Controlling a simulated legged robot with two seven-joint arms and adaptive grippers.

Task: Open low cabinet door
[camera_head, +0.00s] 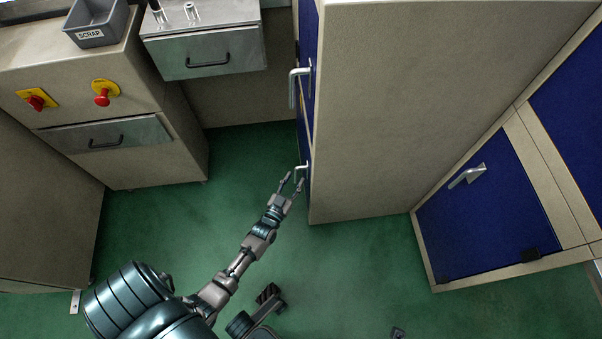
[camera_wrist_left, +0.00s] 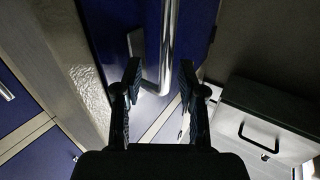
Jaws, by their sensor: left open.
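The low cabinet door (camera_head: 305,142) is a narrow strip of blue on the left side of the tall beige cabinet, seen almost edge-on, and looks closed. Its metal handle (camera_head: 301,167) sits low on that side. My left gripper (camera_head: 292,181) is open right at this lower handle. In the left wrist view, the shiny handle (camera_wrist_left: 167,45) stands out from the blue door (camera_wrist_left: 115,35), and its bent lower end lies between the two open fingers of my left gripper (camera_wrist_left: 160,75). I cannot tell whether a finger touches it. My right gripper is not in view.
An upper handle (camera_head: 293,88) is above on the same cabinet side. Another blue door (camera_head: 485,210) with a handle is at right. A beige console (camera_head: 70,80) with red buttons and a metal drawer unit (camera_head: 205,50) stand at left. Green floor (camera_head: 235,165) is clear between them.

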